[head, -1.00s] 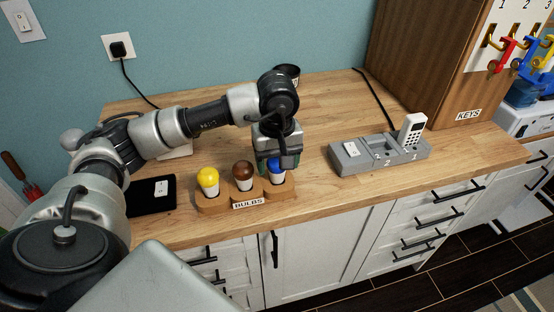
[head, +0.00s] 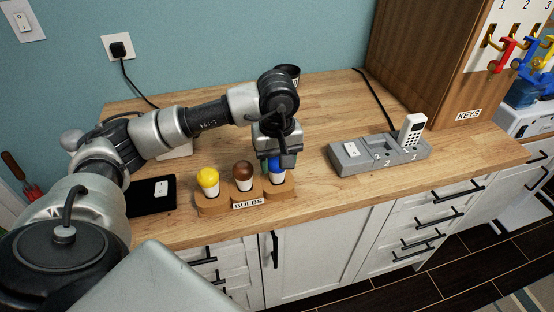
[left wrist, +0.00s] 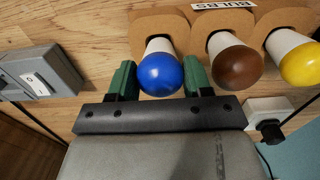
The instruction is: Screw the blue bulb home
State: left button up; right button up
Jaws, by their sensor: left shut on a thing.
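The blue bulb (head: 277,174) stands upright in the right-hand hole of the wooden BULBS holder (head: 225,205). Its round blue glass also shows in the left wrist view (left wrist: 160,75), with a white base going down into the holder. My left gripper (head: 279,163) points down over it and is shut on the blue bulb, with one green finger on each side. A brown bulb (head: 243,175) and a yellow bulb (head: 208,180) stand in the other holes. My right gripper is not in view.
A black pad (head: 150,198) with a white switch lies to the left. The counter (head: 330,110) between is clear.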

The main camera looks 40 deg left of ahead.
pick_arm(q)
jog(key=shift+r+p, duration=0.6)
jog(key=shift+r, duration=0.65)
jog(key=shift+r+p, duration=1.5)
jog(key=shift+r, duration=1.25)
jog(key=shift+f, duration=0.1)
